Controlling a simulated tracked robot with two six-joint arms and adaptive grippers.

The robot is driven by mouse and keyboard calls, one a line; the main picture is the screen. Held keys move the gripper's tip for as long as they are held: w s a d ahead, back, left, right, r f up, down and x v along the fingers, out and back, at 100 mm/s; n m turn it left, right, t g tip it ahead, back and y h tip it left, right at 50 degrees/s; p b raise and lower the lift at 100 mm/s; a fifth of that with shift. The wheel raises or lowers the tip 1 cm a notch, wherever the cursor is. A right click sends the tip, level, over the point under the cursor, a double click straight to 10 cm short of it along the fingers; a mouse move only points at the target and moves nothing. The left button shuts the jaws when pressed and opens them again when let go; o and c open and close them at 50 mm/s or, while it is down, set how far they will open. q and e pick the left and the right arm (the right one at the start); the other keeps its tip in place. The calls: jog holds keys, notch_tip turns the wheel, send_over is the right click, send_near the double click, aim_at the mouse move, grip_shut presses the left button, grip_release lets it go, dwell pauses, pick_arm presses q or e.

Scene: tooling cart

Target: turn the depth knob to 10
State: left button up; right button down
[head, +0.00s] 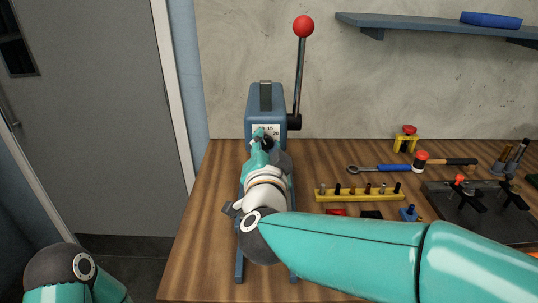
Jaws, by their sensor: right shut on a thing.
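The depth knob (268,143) is a small dark knob on the front of a blue press (263,98), below a white scale plate (263,130) on which 15 and 20 can be made out. My right gripper (262,138) is at the knob and shut on it. The gripper and wrist hide most of the knob, so its pointer setting cannot be read. My left arm shows only at the lower left, and its gripper is out of view.
A red-balled lever (303,27) rises at the press's right side. To the right on the wooden bench (222,190) lie a yellow bit rail (359,194), a blue-handled wrench (394,168), a mallet (447,161) and a dark fixture plate (500,225). A shelf (430,25) hangs above.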

jog(key=shift+m, duration=0.4)
jog(key=c, duration=0.8)
grip_release()
jog(key=shift+d, duration=0.1)
jog(key=shift+s, duration=0.1)
jog(key=shift+s, duration=0.35)
jog(key=s, duration=1.1)
jog(key=shift+f, duration=0.1)
